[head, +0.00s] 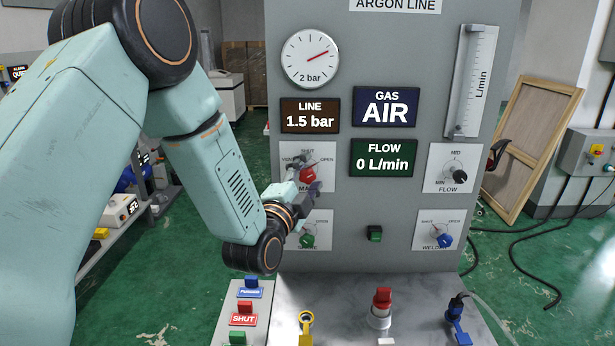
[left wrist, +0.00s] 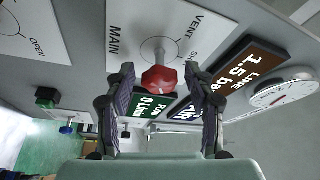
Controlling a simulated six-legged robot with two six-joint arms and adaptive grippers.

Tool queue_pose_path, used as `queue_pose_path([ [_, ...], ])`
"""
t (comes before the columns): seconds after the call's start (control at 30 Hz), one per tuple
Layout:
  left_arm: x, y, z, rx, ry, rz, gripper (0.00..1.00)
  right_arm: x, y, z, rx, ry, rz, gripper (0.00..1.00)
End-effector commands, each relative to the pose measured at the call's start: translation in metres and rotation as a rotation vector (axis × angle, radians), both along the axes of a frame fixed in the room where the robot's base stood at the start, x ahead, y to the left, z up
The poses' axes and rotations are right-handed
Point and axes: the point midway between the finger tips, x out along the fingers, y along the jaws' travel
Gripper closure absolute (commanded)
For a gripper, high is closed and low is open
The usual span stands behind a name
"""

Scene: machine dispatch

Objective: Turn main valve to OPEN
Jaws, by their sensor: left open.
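The red main valve knob (head: 307,174) sits on a white plate marked VENT, SHUT and OPEN, on the grey panel's left side. My left gripper (head: 303,187) is in front of this plate and partly hides it. In the left wrist view the red knob (left wrist: 160,79) lies between the two open fingers of the left gripper (left wrist: 158,70), with gaps on both sides. Which mark the knob points to I cannot tell. My right gripper is not in view.
The panel shows a gauge (head: 310,58), a LINE 1.5 bar display (head: 310,115), a GAS AIR display (head: 385,107) and a FLOW 0 L/min display (head: 383,157). A green knob (head: 307,240) is just below the main valve. A flow knob (head: 460,176) and blue welder knob (head: 444,240) are right.

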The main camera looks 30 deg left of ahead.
Motion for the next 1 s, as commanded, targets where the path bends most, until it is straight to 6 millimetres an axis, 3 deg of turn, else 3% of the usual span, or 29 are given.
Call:
queue_pose_path([
  [0.23,-0.001,0.000,0.000,-0.001,0.000,0.000,0.46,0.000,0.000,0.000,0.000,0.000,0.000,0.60],
  [0.37,-0.012,-0.001,-0.002,-0.002,0.002,0.000,0.46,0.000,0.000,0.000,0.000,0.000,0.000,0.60],
  [0.8,-0.094,-0.007,-0.013,-0.005,0.003,0.001,0.46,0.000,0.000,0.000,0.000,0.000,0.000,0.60],
  [1.0,-0.115,-0.009,-0.016,-0.001,0.001,0.000,0.46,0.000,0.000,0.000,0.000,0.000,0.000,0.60],
])
